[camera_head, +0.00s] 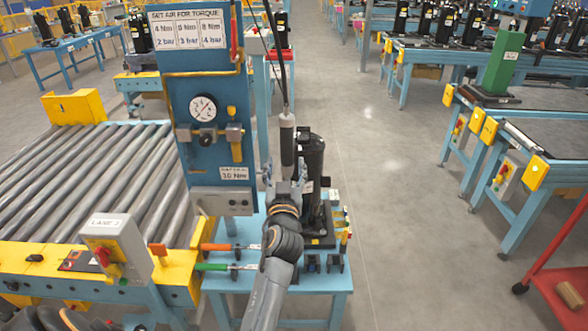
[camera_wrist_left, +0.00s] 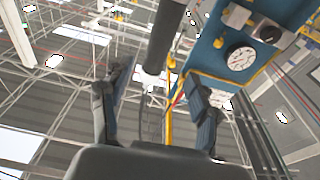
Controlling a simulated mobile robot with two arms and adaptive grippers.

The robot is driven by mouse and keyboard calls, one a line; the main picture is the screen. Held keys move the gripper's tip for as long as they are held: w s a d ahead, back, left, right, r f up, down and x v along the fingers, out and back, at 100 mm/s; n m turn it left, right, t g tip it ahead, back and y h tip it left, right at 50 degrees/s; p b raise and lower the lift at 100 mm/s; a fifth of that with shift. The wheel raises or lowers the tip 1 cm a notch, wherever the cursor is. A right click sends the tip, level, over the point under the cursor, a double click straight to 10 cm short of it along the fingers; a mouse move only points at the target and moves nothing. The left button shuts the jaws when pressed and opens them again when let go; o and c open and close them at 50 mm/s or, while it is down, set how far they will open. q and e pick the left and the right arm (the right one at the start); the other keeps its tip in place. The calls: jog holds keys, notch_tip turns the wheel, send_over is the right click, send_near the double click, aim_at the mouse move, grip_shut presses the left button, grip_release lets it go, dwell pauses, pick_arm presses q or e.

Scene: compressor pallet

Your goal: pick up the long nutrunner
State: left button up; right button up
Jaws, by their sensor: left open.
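The long nutrunner (camera_head: 287,145) is a slim upright tool with a grey upper part and a dark lower part, hanging from a dark hose beside the blue torque panel. In the left wrist view it is a dark cylinder (camera_wrist_left: 164,38) coming down from the top edge, in line with the gap between my fingers. My left gripper (camera_head: 285,174) is open at the tool's lower end, one finger showing on each side of it. In the left wrist view the open fingers (camera_wrist_left: 160,88) are apart. I cannot tell whether they touch the tool. My right gripper is not in view.
The blue panel (camera_head: 209,95) with a gauge stands close left of the tool. A black compressor (camera_head: 312,170) stands close right, on the light blue table (camera_head: 318,282). Orange and green-handled tools (camera_head: 216,247) lie at the table's left. A roller conveyor (camera_head: 90,175) is further left. Open floor lies right.

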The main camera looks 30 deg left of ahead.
aim_at(287, 143)
pick_arm(q)
jog(key=x, duration=0.5)
jog(key=shift+p, duration=0.4)
jog(key=shift+w+a+r, duration=0.1)
jog(key=shift+w, duration=0.3)
jog(key=shift+w+a+r+p, duration=0.1)
jog(key=shift+w+a+p, duration=0.1)
jog(key=shift+w+p, duration=0.1)
jog(key=x, duration=0.4)
jog(key=shift+w+a+p, duration=0.15)
jog(key=shift+w+p, duration=0.05)
jog(key=shift+p, duration=0.2)
grip_shut()
jog(key=shift+r, duration=0.1)
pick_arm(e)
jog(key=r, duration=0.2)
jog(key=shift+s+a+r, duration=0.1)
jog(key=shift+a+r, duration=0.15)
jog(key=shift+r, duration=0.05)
